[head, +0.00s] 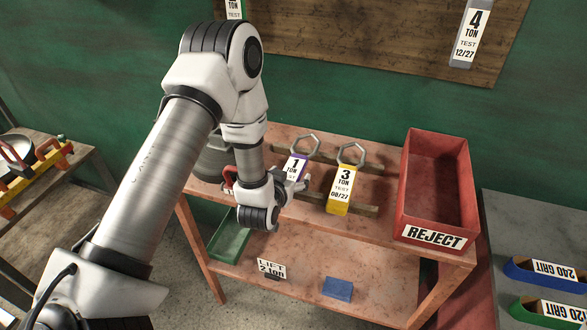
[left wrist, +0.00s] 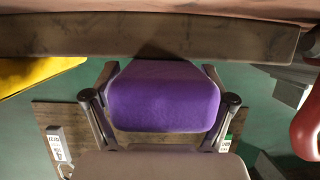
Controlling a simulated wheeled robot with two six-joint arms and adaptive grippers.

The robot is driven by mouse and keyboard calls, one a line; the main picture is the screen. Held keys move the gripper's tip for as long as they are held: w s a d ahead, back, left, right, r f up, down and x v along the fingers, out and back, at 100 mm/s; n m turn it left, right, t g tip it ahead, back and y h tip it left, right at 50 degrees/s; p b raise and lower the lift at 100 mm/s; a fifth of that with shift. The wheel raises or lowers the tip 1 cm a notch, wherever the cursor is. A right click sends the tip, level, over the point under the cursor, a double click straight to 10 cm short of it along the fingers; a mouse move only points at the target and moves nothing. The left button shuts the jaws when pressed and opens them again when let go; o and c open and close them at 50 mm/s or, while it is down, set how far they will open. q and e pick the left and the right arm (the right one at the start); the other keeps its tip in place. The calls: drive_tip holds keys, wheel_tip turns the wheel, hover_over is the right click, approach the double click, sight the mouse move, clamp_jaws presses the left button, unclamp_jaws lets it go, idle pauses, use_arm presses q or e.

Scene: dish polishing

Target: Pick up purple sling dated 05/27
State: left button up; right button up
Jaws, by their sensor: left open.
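A purple sling (head: 302,186) with a white "1 TON" label stands on the reddish bench, leaning on a wooden rail (head: 367,209). The lower part of its label, with the date, is hidden by my gripper. My left gripper (head: 289,188) is at the sling. In the left wrist view the sling's purple end (left wrist: 162,97) fills the space between the two open fingers, one on each side. I cannot tell whether the fingers touch it. Beside it to the right stands a yellow sling (head: 337,208) labelled "3 TON TEST 08/27". My right gripper is out of view.
A red REJECT bin (head: 468,190) stands at the bench's right end. A grey "4 TON 12/27" sling (head: 461,62) hangs on the wall board. The lower shelf holds a green tray (head: 232,240), a "LIFT 2 TON" card and a blue block (head: 338,289).

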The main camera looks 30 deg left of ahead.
use_arm(q)
clamp_jaws()
drive_tip(key=shift+r, duration=0.15)
